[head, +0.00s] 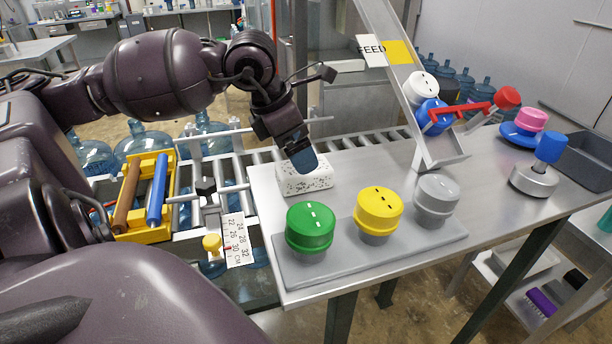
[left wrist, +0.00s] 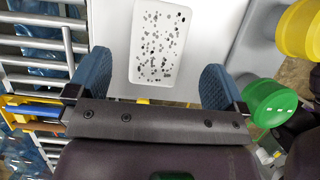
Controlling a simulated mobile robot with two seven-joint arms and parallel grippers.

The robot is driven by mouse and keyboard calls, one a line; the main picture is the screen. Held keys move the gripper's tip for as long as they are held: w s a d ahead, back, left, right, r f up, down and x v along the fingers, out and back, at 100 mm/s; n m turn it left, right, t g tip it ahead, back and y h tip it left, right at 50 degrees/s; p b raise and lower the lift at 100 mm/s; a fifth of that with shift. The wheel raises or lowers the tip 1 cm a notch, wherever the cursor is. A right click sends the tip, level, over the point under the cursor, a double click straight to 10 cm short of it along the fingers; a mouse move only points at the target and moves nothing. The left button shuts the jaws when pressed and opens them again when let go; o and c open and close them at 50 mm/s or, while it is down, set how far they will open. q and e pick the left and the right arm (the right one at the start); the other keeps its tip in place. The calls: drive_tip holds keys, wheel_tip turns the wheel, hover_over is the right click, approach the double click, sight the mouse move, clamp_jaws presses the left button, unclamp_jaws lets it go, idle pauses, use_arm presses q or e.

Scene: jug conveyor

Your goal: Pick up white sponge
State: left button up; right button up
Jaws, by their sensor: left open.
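The white sponge (head: 305,178), a block speckled with dark spots, lies on the metal table near its left edge. In the left wrist view the sponge (left wrist: 160,44) lies ahead of and between the fingers, with its near end close to the palm bar. My left gripper (head: 303,160) is above the sponge in the head view, pointing down. Its two blue fingers (left wrist: 158,85) are wide apart and nothing is held between them. Whether a finger touches the sponge cannot be told. My right gripper is not in view.
Green (head: 310,228), yellow (head: 378,212) and grey (head: 437,198) knobs stand on a grey plate in front of the sponge. A sloped feed chute (head: 412,90) rises behind. A roller conveyor (head: 240,165) with a yellow tray (head: 146,195) lies left of the table.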

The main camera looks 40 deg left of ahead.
use_arm(q)
drive_tip(key=shift+a+b+x, duration=0.2)
drive_tip(key=shift+b+x, duration=0.2)
drive_tip(key=shift+x, duration=2.25)
drive_tip(key=shift+s+f, duration=0.1)
drive_tip(key=shift+s, duration=0.05)
drive_tip(key=shift+f, duration=0.15)
drive_tip(key=shift+f, duration=0.1)
drive_tip(key=shift+c, duration=0.5)
drive_tip(key=c, duration=1)
